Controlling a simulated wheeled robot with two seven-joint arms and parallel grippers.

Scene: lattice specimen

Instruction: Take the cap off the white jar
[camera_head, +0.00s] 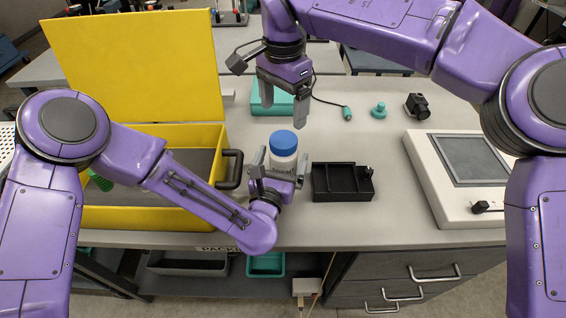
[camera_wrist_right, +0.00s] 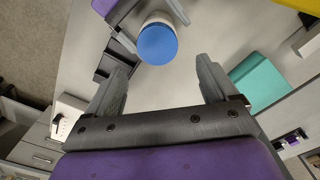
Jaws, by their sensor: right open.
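The white jar (camera_head: 283,166) stands upright at the middle of the bench with its blue cap (camera_head: 283,142) on. The blue cap also shows from above in the right wrist view (camera_wrist_right: 158,44), with a little of the white jar (camera_wrist_right: 158,17) beyond it. My left gripper (camera_head: 279,166) is low at the jar, with one finger on each side of it; whether the fingers press on it is hard to tell.
A yellow case (camera_head: 205,135) with its lid up stands at the left. A black divided tray (camera_head: 342,196) lies just right of the jar. A teal box (camera_head: 273,100) is behind the right gripper. A white panel device (camera_head: 436,181) is at the right, with bare bench before it.

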